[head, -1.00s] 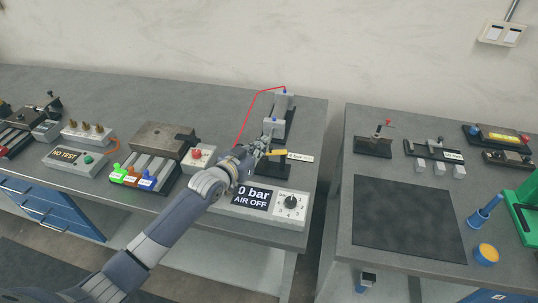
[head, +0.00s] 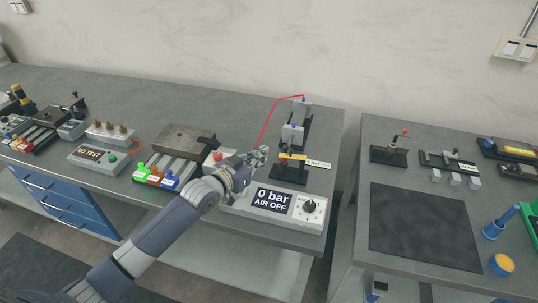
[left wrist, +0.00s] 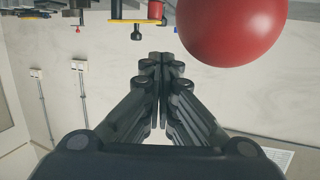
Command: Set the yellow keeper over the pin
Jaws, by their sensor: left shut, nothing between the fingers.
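The yellow keeper (head: 292,157) is a small bar. It lies across the top of a black fixture (head: 290,175) near the right end of the left bench. The pin is too small or hidden to tell from the keeper, so I cannot tell whether the keeper sits over it. My left gripper (head: 262,154) is shut and empty, just left of the keeper and apart from it. In the left wrist view my left gripper (left wrist: 160,62) has its fingers together with nothing between them. My right gripper is not in view.
A red button (head: 218,156) is close to my left wrist; a red ball shape (left wrist: 232,30) looms in the left wrist view. A grey control box (head: 300,218) reads "0 bar AIR OFF". Grey blocks (head: 292,133) with a red hose stand behind. The right bench holds a dark mat (head: 425,227).

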